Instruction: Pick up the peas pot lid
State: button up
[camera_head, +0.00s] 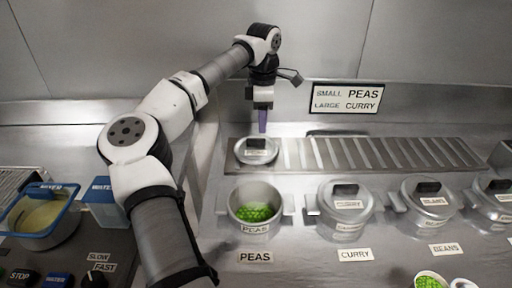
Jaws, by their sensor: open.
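The peas pot lid (241,153) is a round silver lid with a black block handle and a label. It lies flat at the left end of the slotted metal rack, behind the open peas pot (239,218). The pot is uncovered and shows green peas inside. My gripper (262,122) points down just above the lid, near its handle, with purple fingertips. It is open and holds nothing. The gap between the fingers is not clear from this side, and I cannot tell whether they touch the handle.
Lidded pots stand to the right: curry (345,215), beans (436,213) and another at the edge. A small bowl of peas (430,280) is at the front right. A blue-rimmed container (42,240) sits left. The right part of the rack (400,153) is empty.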

aim_at(260, 139)
jog(key=shift+w+a+f+p, duration=0.15)
jog(key=shift+f+p, duration=0.35)
jog(key=shift+f, duration=1.1)
jog(key=shift+w+a+f+p, duration=0.1)
jog(key=shift+f+p, duration=0.35)
jog(key=shift+f, duration=1.1)
grip_shut()
